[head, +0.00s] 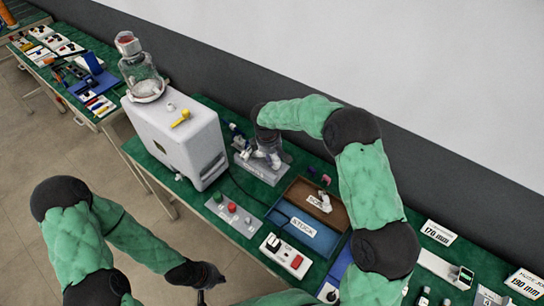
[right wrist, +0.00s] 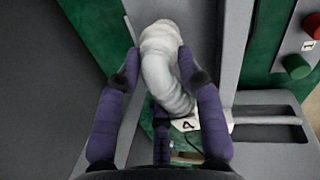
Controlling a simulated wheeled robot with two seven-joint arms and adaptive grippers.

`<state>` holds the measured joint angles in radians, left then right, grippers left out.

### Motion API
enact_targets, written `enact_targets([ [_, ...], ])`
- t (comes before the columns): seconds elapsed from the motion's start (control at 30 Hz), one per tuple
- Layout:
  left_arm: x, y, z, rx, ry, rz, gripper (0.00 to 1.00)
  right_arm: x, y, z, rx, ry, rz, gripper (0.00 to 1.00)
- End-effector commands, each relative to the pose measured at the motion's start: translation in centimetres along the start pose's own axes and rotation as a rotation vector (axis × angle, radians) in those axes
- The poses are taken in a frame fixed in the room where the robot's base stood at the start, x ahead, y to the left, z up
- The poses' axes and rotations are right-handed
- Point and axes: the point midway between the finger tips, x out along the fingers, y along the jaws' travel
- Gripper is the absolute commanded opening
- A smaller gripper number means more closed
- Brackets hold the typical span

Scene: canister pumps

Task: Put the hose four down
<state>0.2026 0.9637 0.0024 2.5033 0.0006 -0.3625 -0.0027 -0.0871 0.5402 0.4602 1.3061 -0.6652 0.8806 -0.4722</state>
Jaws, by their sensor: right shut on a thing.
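The white hose (right wrist: 165,80) is a bent, ribbed piece in the right wrist view. A white tag that reads as a 4 (right wrist: 187,125) is at its lower part. My right gripper (right wrist: 159,62) is shut on the hose, with a purple finger on either side. In the head view my right gripper (head: 264,152) is over a grey stand (head: 255,172) beside the white machine. I cannot tell whether the hose touches the stand. My left gripper (head: 201,280) is low at the left, away from the hose; its fingers are too dark to read.
The white machine (head: 180,135) stands left of the grey stand. In front are a brown tray (head: 300,192) holding a white piece, a blue STOCK tray (head: 283,232), a button panel (head: 232,214) and a switch box (head: 285,256). A wall runs behind the green table.

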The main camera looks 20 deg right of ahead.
Motion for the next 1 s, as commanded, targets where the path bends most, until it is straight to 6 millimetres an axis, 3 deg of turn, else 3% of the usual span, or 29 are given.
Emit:
enact_targets([
  [0.83,0.7,-0.2,0.0,0.000,0.000,0.000,0.00,1.2,-0.1,-0.1,0.002,0.002,0.002,0.00],
  [0.87,0.7,-0.2,0.0,0.000,0.000,0.000,0.00,1.3,-0.2,-0.1,0.001,0.002,0.002,0.46],
  [0.9,0.7,-0.2,0.0,0.000,0.000,0.000,0.00,1.2,-0.2,-0.1,0.001,0.002,0.002,0.57],
  [0.93,0.6,-0.2,0.0,0.000,0.000,0.000,0.00,1.2,-0.2,-0.1,0.001,0.002,0.002,0.61],
  [1.0,0.6,-0.2,0.0,0.000,0.000,0.000,0.00,1.2,-0.2,-0.1,0.001,0.002,0.002,0.61],
])
